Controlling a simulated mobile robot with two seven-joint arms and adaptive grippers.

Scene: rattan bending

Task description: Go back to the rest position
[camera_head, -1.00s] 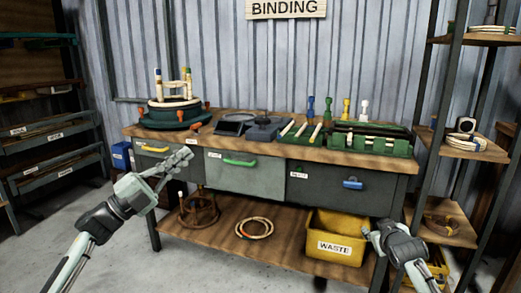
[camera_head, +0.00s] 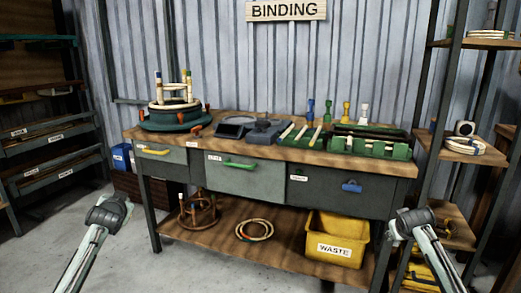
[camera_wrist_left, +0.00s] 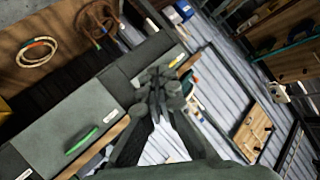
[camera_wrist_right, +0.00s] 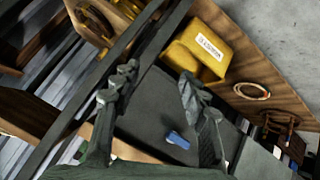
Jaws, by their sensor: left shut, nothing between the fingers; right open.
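My left arm rises at the lower left of the head view, folded back in front of the workbench, its fingers hidden there. In the left wrist view my left gripper (camera_wrist_left: 158,88) is shut with its fingers together and nothing between them. My right arm rises at the lower right of the head view, its fingers also hidden there. In the right wrist view my right gripper (camera_wrist_right: 152,85) is open and empty, its fingers spread apart. Both grippers look clear of the bench and its drawers.
The wooden workbench (camera_head: 400,167) holds a green rack (camera_head: 370,146), a round bending jig (camera_head: 172,122) and grey devices. Below are a yellow waste bin (camera_head: 335,249) and a rattan ring (camera_head: 254,229). Shelves stand left and right. The floor in front is clear.

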